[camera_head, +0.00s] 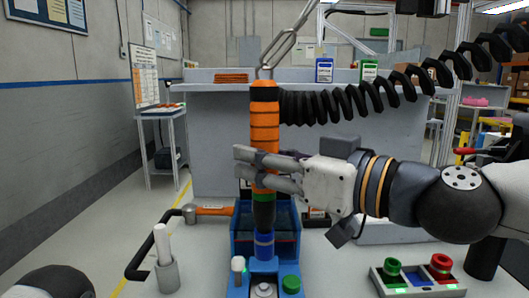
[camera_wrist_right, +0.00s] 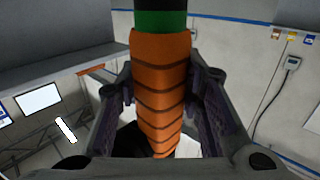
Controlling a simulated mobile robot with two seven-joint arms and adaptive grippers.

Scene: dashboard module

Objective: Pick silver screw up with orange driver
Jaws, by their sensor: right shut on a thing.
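The orange driver (camera_head: 265,125) stands upright, hanging from a metal hook, with a black coiled cord running off to the right. My right gripper (camera_head: 256,172) comes in from the right and is shut on the lower part of its orange body. The orange body also fills the middle of the right wrist view (camera_wrist_right: 160,90), between the two fingers (camera_wrist_right: 160,108). The driver's dark lower end points down at a blue fixture (camera_head: 240,290); whether they touch is unclear. I cannot clearly make out the silver screw. My left gripper is out of view.
A grey holder with a white rod (camera_head: 167,274) stands at the left. A box with green and red buttons (camera_head: 420,280) is at the front right. A grey workbench (camera_head: 215,130) stands behind.

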